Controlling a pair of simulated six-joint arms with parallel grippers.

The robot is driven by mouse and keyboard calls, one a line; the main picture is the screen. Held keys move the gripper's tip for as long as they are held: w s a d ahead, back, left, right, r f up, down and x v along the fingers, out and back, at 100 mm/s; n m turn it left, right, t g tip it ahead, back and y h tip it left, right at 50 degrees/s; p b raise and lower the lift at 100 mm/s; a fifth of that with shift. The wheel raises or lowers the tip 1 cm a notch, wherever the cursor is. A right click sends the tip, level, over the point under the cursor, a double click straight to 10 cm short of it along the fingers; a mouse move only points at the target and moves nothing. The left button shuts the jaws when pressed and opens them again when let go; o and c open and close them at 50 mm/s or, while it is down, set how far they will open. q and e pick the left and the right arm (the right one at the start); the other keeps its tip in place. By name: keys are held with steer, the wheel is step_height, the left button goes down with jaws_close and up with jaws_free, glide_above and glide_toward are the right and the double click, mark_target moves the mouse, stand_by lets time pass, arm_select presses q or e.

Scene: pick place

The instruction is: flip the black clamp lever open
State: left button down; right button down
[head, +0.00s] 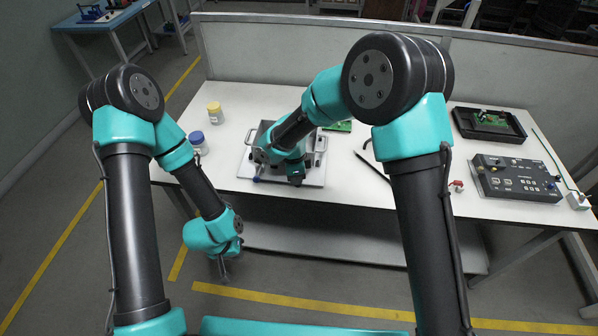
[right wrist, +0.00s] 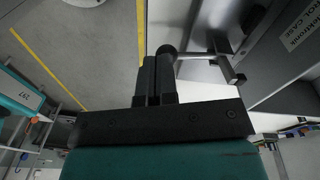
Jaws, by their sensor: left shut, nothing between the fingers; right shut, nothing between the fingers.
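A metal fixture on a white base plate (head: 247,166) stands on the table in the head view, largely covered by my right arm. In the right wrist view a black round knob (right wrist: 167,49) sits on a metal rod, right at the tips of my right gripper (right wrist: 155,60); I take it for the clamp lever's end. I cannot tell whether they touch. The right gripper is shut and empty; in the head view it is low over the fixture's front (head: 296,180). My left gripper (head: 224,270) is shut and empty, hanging in front of the table.
On the white table (head: 340,212) are a yellow-lidded jar (head: 215,112), a blue-lidded jar (head: 198,142), a black control box (head: 515,178) and a black tray (head: 466,131) with a green board. A dark pen-like tool (head: 372,165) lies right of the fixture. The front middle is clear.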

steer(key=shift+s+f, duration=0.25)
steer(key=shift+f, duration=0.05)
steer(key=shift+f, duration=0.1)
steer(key=shift+s, duration=0.15)
steer(key=s+a+r, duration=0.1)
steer(key=s+r, duration=0.5)
steer(key=s, duration=0.1)
steer(key=shift+s+a, duration=0.15)
steer(key=shift+s, duration=0.2)
stand_by(0.6)
steer(key=s+d+f+n+y, duration=0.1)
steer(key=s+d+f+n, duration=0.3)
steer(key=d+f, duration=0.3)
steer(key=s+d+f+n+t+y, duration=0.1)
steer(key=d+f+n, duration=0.4)
steer(key=d, duration=0.8)
steer(key=s+d+f+n+y, duration=0.2)
steer(key=s+d+f+n, duration=0.2)
steer(key=d+f, duration=0.5)
steer(key=s+d, duration=0.1)
steer(key=s, duration=0.1)
steer(key=shift+s+f+t+y, duration=0.3)
steer(key=shift+f, duration=0.1)
